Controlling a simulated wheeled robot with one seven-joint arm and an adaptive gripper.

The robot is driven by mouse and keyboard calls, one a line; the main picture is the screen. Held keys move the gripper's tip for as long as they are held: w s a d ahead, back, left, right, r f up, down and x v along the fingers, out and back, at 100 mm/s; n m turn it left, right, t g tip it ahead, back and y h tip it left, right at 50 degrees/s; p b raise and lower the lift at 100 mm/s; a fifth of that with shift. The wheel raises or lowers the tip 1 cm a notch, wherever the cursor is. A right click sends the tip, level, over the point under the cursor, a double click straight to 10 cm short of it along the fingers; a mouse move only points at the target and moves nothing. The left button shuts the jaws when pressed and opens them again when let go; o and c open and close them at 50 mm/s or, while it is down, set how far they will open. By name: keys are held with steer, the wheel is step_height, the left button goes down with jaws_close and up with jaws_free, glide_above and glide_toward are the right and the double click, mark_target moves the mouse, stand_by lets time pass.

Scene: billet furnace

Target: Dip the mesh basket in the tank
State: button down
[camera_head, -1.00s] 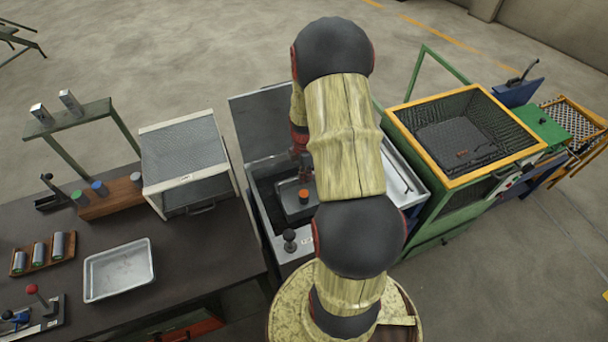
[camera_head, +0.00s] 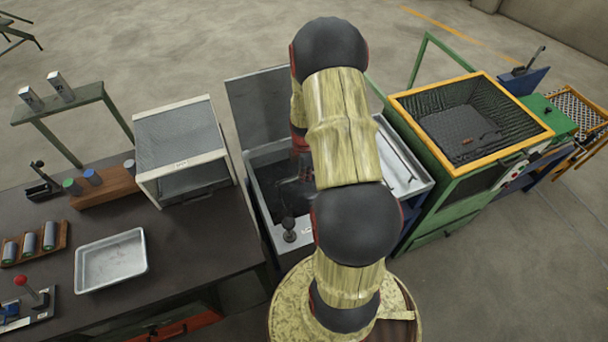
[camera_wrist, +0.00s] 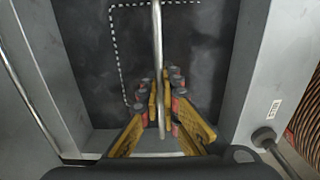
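The tank (camera_head: 262,207) is an open grey metal box with dark contents, partly hidden behind my arm in the head view. In the wrist view its grey wall (camera_wrist: 247,70) rises beside the dark pool. The mesh basket (camera_wrist: 113,62) shows there as a pale dashed outline in the dark liquid; most of it looks submerged. Its thin metal handle (camera_wrist: 157,35) runs up the middle of the picture. My gripper (camera_wrist: 161,102) has its yellow fingers close together on both sides of this handle, shut on it, inside the tank opening. The basket is hidden in the head view.
The raised lid (camera_head: 258,105) stands behind the tank. A black knob (camera_head: 289,228) is on its front ledge. A white mesh box (camera_head: 183,150) stands to the left, a green furnace-like bin with a yellow rim (camera_head: 425,165) to the right. A tray (camera_head: 110,260) lies on the bench.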

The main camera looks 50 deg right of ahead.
steer(key=shift+f+b, duration=1.4)
steer(key=shift+f, duration=0.95)
steer(key=shift+r, duration=0.1)
stand_by(1.0)
step_height(320, 180, up, 23)
steer(key=p, duration=1.4)
steer(key=shift+p, duration=0.35)
stand_by(0.7)
steer(key=shift+w, duration=0.1)
